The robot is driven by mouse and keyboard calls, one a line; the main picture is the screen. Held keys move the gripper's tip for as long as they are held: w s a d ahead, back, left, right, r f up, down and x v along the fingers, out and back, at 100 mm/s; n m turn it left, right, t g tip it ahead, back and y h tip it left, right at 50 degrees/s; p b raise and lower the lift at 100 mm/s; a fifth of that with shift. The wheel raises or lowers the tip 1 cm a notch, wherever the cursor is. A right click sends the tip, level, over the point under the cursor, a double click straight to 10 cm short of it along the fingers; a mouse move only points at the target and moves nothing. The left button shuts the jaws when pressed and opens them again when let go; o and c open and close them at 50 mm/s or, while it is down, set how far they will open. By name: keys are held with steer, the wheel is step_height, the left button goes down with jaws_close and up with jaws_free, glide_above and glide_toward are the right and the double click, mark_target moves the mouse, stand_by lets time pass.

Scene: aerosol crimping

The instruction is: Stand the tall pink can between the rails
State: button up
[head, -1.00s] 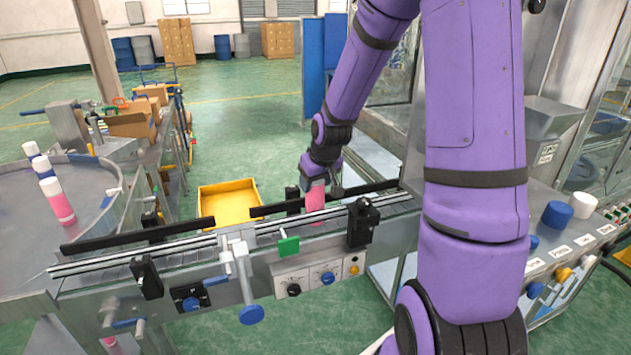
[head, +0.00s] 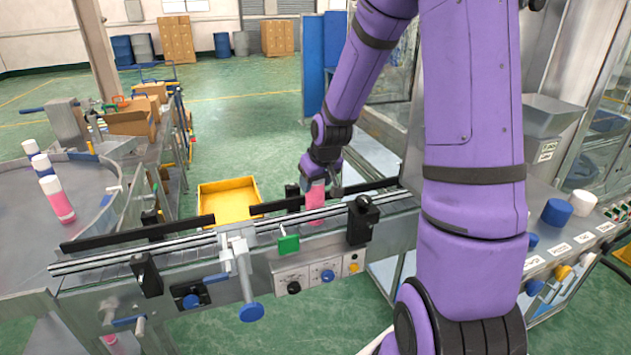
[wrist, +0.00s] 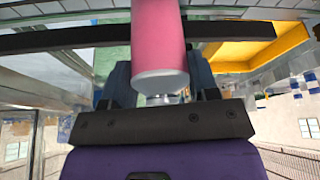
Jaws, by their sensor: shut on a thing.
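The tall pink can (head: 315,196) is upright over the conveyor, between the black back rail (head: 284,205) and the silver front rail (head: 285,221). My gripper (head: 318,183) is shut on it near its top. In the wrist view the pink can (wrist: 158,40) fills the middle, with its pale end towards my gripper (wrist: 160,97).
A black sensor block (head: 362,219) stands on the rail just right of the can. A green block (head: 289,243) and a blue knob (head: 251,312) are on the near side. More cans (head: 57,200) stand on the round table at left. A yellow bin (head: 229,202) lies behind.

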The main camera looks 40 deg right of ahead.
steer(key=shift+f, duration=0.15)
steer(key=o, duration=1.2)
steer(key=v, duration=1)
steer(key=shift+s+r, duration=0.15)
steer(key=shift+r, duration=0.2)
steer(key=shift+n+t, duration=0.3)
steer(key=shift+n, duration=0.2)
steer(key=s+a+r, duration=0.4)
steer(key=s, duration=0.3)
steer(key=s+a+r, duration=0.4)
steer(key=s+r, duration=0.1)
steer(key=s, duration=0.2)
steer(key=s+a+r, duration=0.4)
steer(key=s, duration=0.4)
steer(key=shift+a+r, duration=0.2)
steer(key=shift+a, duration=0.15)
